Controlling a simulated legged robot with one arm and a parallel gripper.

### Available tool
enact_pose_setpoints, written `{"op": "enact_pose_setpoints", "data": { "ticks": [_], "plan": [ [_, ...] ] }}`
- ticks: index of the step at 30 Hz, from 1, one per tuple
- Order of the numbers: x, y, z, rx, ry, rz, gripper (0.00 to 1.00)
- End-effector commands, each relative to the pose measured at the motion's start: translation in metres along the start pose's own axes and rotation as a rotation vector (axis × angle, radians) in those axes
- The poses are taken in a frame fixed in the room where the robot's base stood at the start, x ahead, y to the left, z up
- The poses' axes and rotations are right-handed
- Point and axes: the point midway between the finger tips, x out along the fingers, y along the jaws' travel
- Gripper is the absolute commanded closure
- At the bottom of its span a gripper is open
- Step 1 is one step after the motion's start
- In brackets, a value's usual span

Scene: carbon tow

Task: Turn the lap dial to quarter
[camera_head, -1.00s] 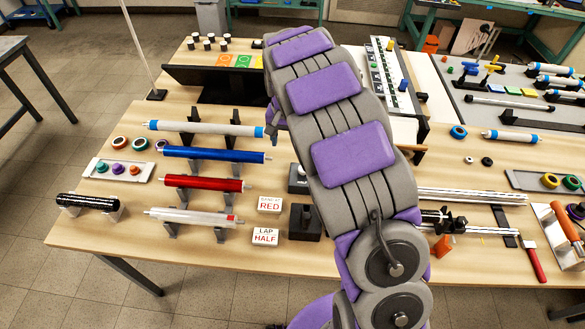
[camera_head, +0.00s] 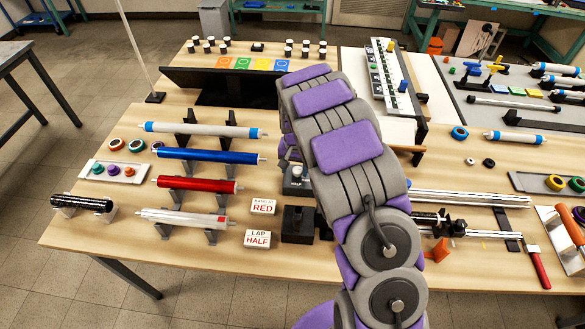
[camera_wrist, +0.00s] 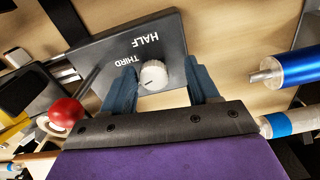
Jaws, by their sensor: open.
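The lap dial is a dark grey box (camera_wrist: 110,45) with a white ridged knob (camera_wrist: 153,75) in the wrist view. The words HALF and THIRD show upside down on its top; any quarter mark is not in view. My gripper (camera_wrist: 161,78) is open, with its blue fingers on either side of the knob. I cannot tell whether they touch it. The knob's pointer is too small to read. In the head view the dial box (camera_head: 297,183) shows partly beside my arm, and my fingers are mostly hidden.
A red ball knob (camera_wrist: 66,112) stands left of my fingers in the wrist view, and a blue roller end (camera_wrist: 300,68) lies right. In the head view a black block (camera_head: 298,222) and a LAP HALF card (camera_head: 257,238) are in front of the dial.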

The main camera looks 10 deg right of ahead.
Motion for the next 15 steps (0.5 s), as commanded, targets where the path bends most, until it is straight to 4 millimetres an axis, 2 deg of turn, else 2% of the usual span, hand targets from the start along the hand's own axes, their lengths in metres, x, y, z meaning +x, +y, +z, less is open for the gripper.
{"op": "enact_pose_setpoints", "data": {
  "ticks": [3,4,10,15],
  "plan": [
    [0.000,0.000,0.001,0.002,0.000,0.002,0.40],
    [-0.001,-0.001,0.002,0.002,0.001,0.004,0.35],
    [-0.002,-0.011,0.009,0.000,0.008,0.020,0.54],
    [-0.001,-0.009,0.007,0.000,0.007,0.015,0.70]
  ]
}}
